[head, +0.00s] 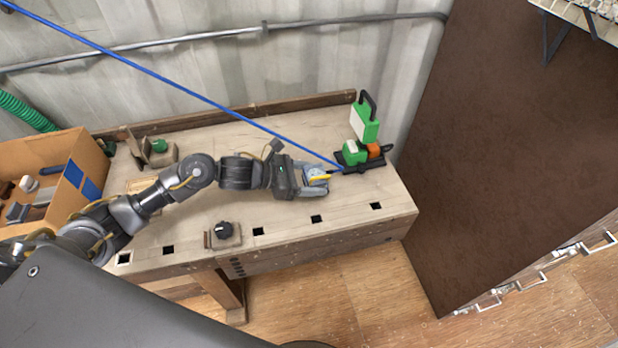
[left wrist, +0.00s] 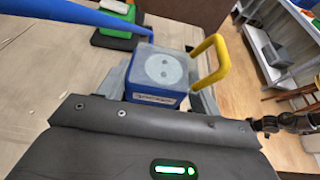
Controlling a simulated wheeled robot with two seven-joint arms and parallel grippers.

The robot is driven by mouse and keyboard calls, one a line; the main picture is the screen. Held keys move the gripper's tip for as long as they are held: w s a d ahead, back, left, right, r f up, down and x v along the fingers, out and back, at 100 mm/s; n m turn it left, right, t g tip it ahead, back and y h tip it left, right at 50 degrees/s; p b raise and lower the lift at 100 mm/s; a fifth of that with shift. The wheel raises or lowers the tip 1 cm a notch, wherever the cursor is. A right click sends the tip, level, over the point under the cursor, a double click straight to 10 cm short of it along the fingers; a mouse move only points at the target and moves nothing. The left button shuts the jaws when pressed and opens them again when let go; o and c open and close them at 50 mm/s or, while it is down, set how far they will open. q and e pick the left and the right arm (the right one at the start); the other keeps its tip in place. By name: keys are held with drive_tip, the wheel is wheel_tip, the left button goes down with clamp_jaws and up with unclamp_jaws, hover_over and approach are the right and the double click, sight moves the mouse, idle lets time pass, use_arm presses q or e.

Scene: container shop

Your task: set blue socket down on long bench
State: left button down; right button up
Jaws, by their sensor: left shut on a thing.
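The blue socket (left wrist: 158,73) is a blue block with a round grey face and a yellow handle (left wrist: 212,58). It sits between the fingers of my left gripper (left wrist: 160,85) in the left wrist view. In the head view my left gripper (head: 312,181) is shut on the socket (head: 317,173) over the right part of the long bench (head: 300,135). A blue cable (head: 215,103) runs from the socket area to the upper left. I cannot tell whether the socket touches the bench top. My right gripper is not in view.
A green and black device (head: 363,128) stands on the bench just right of the socket. A cardboard box (head: 90,155) with items is at the left end. A black-knobbed block (head: 224,230) sits near the front edge. A brown panel (head: 500,150) stands to the right.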

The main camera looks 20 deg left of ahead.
sight(305, 184)
use_arm(q)
drive_tip(key=shift+w+d, duration=0.15)
drive_tip(key=shift+w, duration=0.05)
drive_tip(key=f, duration=0.1)
drive_tip(key=f+b, duration=0.1)
drive_tip(key=f, duration=0.1)
drive_tip(key=shift+w+d+f, duration=0.1)
drive_tip(key=shift+w+d, duration=0.05)
drive_tip(key=shift+w, duration=0.05)
drive_tip(key=shift+f, duration=0.25)
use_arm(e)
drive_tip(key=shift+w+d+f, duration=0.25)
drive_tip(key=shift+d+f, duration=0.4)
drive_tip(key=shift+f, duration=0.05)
use_arm(q)
drive_tip(key=c, duration=0.6)
unclamp_jaws()
drive_tip(key=shift+s+f, duration=0.1)
drive_tip(key=shift+f, duration=0.1)
drive_tip(key=o, duration=0.3)
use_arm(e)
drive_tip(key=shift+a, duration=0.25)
use_arm(q)
drive_tip(key=shift+r, duration=0.15)
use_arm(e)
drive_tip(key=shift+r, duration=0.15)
